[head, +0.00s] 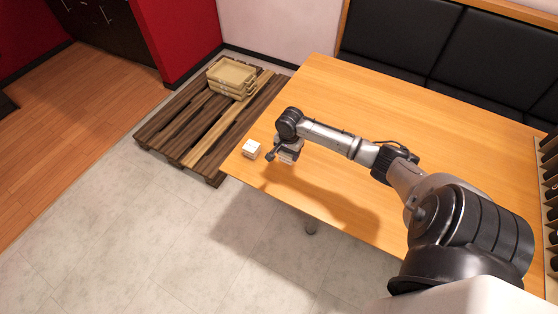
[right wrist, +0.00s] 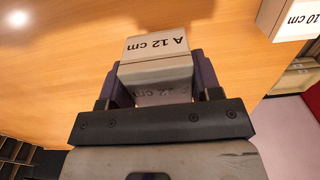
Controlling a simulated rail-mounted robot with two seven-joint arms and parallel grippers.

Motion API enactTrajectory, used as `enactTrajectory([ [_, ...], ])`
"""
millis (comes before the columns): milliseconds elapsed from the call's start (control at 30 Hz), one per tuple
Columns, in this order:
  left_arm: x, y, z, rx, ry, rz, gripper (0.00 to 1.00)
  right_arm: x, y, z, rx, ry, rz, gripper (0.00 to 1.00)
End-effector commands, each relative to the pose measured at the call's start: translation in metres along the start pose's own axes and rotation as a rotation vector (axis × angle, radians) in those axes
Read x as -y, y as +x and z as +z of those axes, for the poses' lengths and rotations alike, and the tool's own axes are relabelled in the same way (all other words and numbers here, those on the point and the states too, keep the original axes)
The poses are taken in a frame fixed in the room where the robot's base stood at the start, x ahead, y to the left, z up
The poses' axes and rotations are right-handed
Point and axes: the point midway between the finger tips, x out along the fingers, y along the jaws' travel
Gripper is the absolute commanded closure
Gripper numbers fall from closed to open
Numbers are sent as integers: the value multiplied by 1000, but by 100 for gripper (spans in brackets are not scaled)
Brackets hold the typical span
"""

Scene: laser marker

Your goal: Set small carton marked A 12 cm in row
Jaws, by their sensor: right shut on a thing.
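The small carton marked "A 12 cm" (right wrist: 157,45) is white and sits between the two fingers of my right gripper (right wrist: 158,78) in the right wrist view. The fingers are shut on its sides, and the lettered face shows beyond them. In the head view my right gripper (head: 287,155) is over the left end of the wooden table, and the held carton is mostly hidden there. Whether the carton touches the table I cannot tell. My left gripper is not in view.
A white carton (head: 251,149) stands on the table (head: 430,115) near its left edge, beside my right gripper. In the right wrist view a carton marked "10 cm" (right wrist: 289,18) shows at upper right. A pallet (head: 170,125) with stacked trays (head: 231,73) lies beyond the table.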

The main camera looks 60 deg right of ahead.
Motion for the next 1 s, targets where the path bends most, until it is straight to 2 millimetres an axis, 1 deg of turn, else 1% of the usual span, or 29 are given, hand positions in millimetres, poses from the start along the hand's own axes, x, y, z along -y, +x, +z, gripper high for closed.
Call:
enactTrajectory([
  [33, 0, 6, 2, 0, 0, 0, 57, 10, 8, 2, 3, 2, -3, 67],
  [100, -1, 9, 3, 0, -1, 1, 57, 20, 13, 4, 1, 0, -3, 67],
  [200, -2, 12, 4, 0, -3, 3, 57, 31, 20, 6, 1, 0, -1, 67],
  [300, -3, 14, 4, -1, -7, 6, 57, 38, 23, 7, 1, 0, -1, 67],
  [467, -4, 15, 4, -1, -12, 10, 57, 41, 26, 8, 0, -1, 1, 67],
  [567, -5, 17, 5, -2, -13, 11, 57, 41, 32, 8, 0, -1, 1, 67],
  [800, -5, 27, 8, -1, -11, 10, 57, 40, 62, 8, 0, -1, 1, 67],
  [867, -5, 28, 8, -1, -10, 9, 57, 40, 65, 8, 0, -1, 0, 67],
  [1000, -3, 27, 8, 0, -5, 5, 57, 40, 64, 8, -1, -2, -1, 67],
])
